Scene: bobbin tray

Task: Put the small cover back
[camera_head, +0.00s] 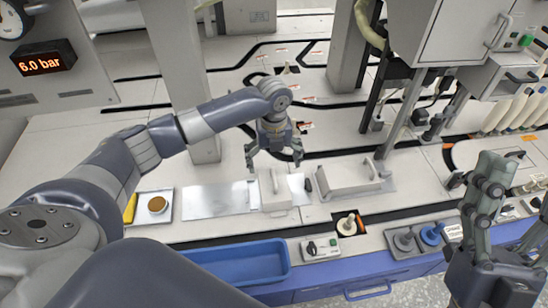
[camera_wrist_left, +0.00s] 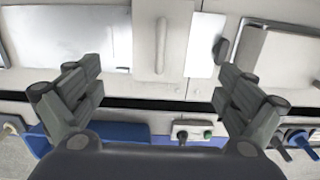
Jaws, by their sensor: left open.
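The small cover (camera_head: 276,196) is a narrow pale box with a bar handle on top. It stands on the worktop between bare metal plates, and it also shows in the left wrist view (camera_wrist_left: 178,50). My left gripper (camera_head: 274,160) is open and empty, its fingers spread wide. In the head view it hangs just behind the cover. In the left wrist view the fingers (camera_wrist_left: 160,88) spread to either side of the cover's near end, with no contact visible. My right gripper (camera_head: 487,190) is at the lower right, away from the cover; its jaw opening is unclear.
A shiny plate (camera_head: 215,201) lies left of the cover. A larger handled cover (camera_head: 345,180) stands to the right, with a small dark object (camera_head: 308,184) between. A blue tray (camera_head: 240,264), a switch box (camera_head: 320,248) and a bobbin (camera_head: 347,224) are in front. Posts rise behind.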

